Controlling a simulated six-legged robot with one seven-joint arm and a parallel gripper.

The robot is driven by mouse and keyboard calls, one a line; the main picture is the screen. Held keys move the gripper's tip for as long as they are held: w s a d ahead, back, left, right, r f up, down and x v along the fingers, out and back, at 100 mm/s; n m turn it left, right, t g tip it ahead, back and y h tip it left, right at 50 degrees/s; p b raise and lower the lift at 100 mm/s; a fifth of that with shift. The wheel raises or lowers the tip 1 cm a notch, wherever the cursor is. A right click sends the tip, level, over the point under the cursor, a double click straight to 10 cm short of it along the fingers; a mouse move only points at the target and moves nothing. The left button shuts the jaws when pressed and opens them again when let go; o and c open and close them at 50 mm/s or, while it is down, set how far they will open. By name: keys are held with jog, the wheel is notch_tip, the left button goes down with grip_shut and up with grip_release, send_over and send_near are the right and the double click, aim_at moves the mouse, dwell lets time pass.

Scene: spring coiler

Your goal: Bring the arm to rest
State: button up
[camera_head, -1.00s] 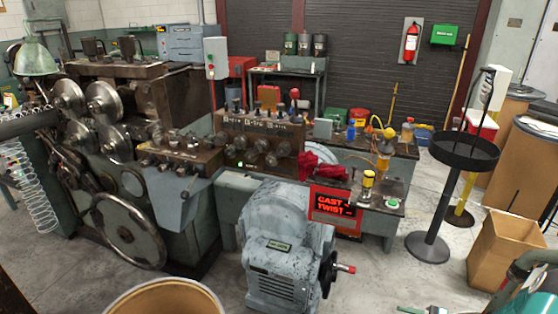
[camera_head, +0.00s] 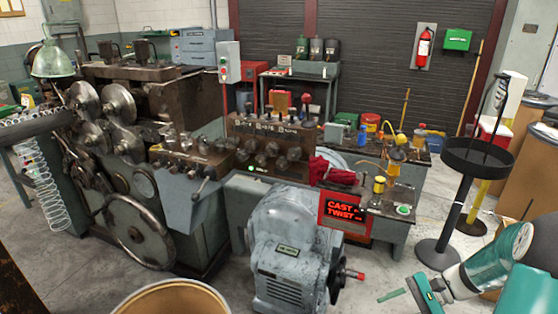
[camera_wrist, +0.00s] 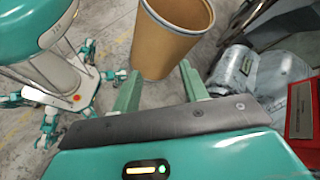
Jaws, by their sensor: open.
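My gripper shows in the wrist view (camera_wrist: 160,82) with its two pale green fingers apart and nothing between them. In the head view, my teal and white forearm reaches in from the lower right, and my gripper (camera_head: 392,295) hangs over the floor at its left end. It is apart from the grey motor (camera_head: 288,250), which stands to its left. In the wrist view a brown open-topped drum (camera_wrist: 172,45) lies beyond the fingertips; I cannot tell how far off it is.
The coiling machine (camera_head: 130,170) fills the left. A red-lit sign (camera_head: 345,212) hangs at the bench front. A black round stand (camera_head: 436,250) is behind my forearm. The brown drum's rim (camera_head: 170,290) shows at the bottom.

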jog(key=s+a+r+n+t+h, duration=0.3)
jog(key=s+a+r+n+h, duration=0.2)
jog(key=r, duration=0.5)
jog(key=s+a+r+n+t+h, duration=0.2)
jog(key=s+a+r+n+h, duration=0.4)
jog(key=s+a+r, duration=0.1)
notch_tip(320, 180, up, 3)
jog(key=shift+s+a+f+t+h, duration=0.1)
jog(key=shift+s+a+t+h, duration=0.05)
jog(key=shift+s+t+h, duration=0.3)
dwell(2.3)
